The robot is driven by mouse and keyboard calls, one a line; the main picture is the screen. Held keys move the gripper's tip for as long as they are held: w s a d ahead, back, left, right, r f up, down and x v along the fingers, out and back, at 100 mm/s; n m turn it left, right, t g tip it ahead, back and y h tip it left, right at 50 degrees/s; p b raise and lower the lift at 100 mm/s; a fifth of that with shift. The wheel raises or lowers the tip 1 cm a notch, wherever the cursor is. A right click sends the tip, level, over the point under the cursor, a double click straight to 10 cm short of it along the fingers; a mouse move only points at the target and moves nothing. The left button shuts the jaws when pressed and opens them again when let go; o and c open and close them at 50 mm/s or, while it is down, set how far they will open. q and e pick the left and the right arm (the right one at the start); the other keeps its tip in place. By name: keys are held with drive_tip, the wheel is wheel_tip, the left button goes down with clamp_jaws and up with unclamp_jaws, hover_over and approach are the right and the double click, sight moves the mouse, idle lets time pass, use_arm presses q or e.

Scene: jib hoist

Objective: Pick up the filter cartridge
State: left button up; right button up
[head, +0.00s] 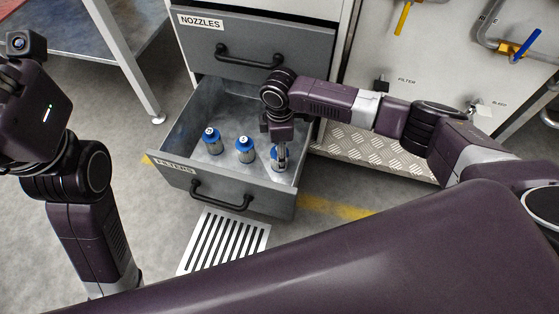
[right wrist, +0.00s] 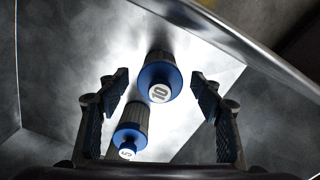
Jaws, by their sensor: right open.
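Three filter cartridges with blue caps stand in the open drawer: a left one (head: 212,141), a middle one (head: 246,150) and a right one (head: 277,166). My right gripper (head: 282,152) points down at the right cartridge and partly covers it. In the right wrist view my right gripper (right wrist: 160,79) is open, with a cartridge marked 10 (right wrist: 162,74) showing between its fingers, apart from both. Another cartridge, its top marked 5 (right wrist: 130,135), shows lower left. My left arm is at the left of the head view; its fingers are not visible.
The drawer labelled FILTERS (head: 176,173) is pulled out, its walls around the cartridges. A closed drawer labelled NOZZLES (head: 190,42) is above it. A panel with valves (head: 390,60) stands right, a table (head: 100,35) upper left, and a floor grate (head: 205,240) in front.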

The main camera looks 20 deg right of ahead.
drive_tip(key=c, duration=1.2)
drive_tip(key=shift+r, duration=0.15)
drive_tip(key=shift+c, duration=0.2)
